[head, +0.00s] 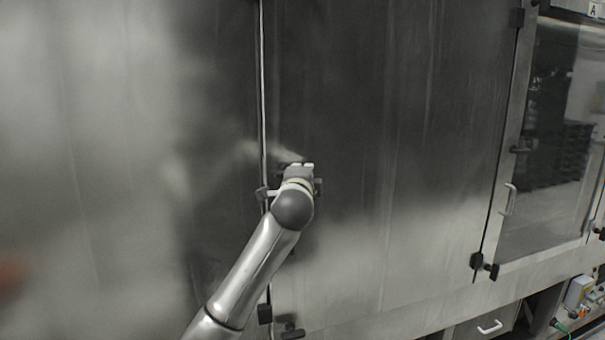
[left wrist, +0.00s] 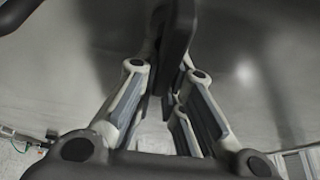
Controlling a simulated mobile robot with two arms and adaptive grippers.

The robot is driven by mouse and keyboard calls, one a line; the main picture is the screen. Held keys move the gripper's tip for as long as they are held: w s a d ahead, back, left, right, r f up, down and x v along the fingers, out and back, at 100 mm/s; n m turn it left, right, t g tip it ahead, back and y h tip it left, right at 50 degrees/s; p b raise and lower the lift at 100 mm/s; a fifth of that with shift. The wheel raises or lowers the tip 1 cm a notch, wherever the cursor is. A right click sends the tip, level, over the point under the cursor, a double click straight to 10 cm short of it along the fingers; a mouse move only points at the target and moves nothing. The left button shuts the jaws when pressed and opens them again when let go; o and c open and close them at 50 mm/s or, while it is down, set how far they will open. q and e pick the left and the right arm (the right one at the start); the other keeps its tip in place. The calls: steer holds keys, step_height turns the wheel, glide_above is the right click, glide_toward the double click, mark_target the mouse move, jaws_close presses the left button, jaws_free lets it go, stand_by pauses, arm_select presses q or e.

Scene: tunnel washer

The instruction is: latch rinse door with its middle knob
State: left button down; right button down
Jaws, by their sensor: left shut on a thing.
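The rinse door appears to be the large steel panel (head: 390,150) right of the vertical seam, and it looks flush or nearly flush with the panel on its left. My left gripper (head: 300,175) is at the seam, at mid height, over the middle knob. Only a dark bit of the middle knob (head: 318,187) shows beside the gripper; the rest is hidden behind it. In the left wrist view a dark flat knob (left wrist: 178,40) stands between the fingers of my left gripper (left wrist: 165,80), which is shut on it. The knob's exact turn angle is unclear. My right gripper is not in view.
A lower black knob (head: 291,329) sits near the seam's bottom. Black hinges (head: 483,265) line the right edge. A glazed door (head: 545,140) with a handle (head: 510,199) is further right. A drawer (head: 485,328) and a grey box (head: 578,292) are low right.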

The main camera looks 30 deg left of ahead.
arm_select(q)
steer(key=shift+f, duration=0.1)
steer(key=c, duration=1.5)
jaws_free()
steer(key=shift+s, duration=0.1)
steer(key=v, duration=1.1)
steer(key=shift+s+d, duration=0.15)
steer(key=shift+s, duration=0.2)
